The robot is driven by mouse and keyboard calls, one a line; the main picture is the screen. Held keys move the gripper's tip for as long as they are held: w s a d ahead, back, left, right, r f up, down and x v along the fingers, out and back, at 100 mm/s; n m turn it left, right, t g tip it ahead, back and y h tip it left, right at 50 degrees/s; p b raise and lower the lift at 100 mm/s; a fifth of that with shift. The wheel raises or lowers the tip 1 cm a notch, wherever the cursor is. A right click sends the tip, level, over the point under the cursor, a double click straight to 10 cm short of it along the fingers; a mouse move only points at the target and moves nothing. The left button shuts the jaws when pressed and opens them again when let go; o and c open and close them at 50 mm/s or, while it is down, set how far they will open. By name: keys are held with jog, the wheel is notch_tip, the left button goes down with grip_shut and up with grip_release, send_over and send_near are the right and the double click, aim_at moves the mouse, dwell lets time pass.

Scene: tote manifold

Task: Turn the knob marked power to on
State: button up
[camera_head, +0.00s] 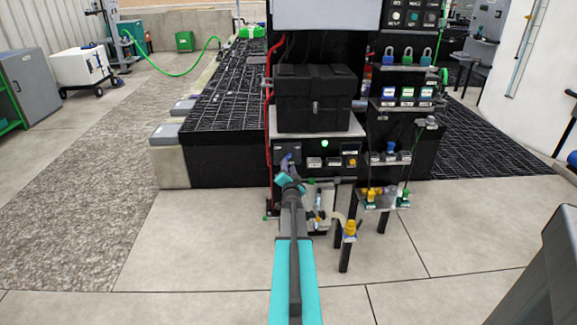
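A black control panel (338,147) faces me below a black case. It carries a lit green lamp (324,143), a few pale labels and small controls, and a yellow part (351,161) at its right. The labels are too small to read, so I cannot tell which control is marked power or how it is set. My gripper (287,161) is at the end of my teal arm, at or just in front of the panel's left end. It covers that part of the panel. I cannot tell whether its fingers are open, shut or touching a knob.
The black case (315,98) sits on the stand above the panel. A red hose (268,120) runs down its left side. Padlocks (407,56) and shelves of small parts stand at right. A yellow-capped post (349,230) is low right of my arm.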

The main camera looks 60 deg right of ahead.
jog(key=v, duration=0.9)
jog(key=shift+a, duration=0.1)
dwell(0.7)
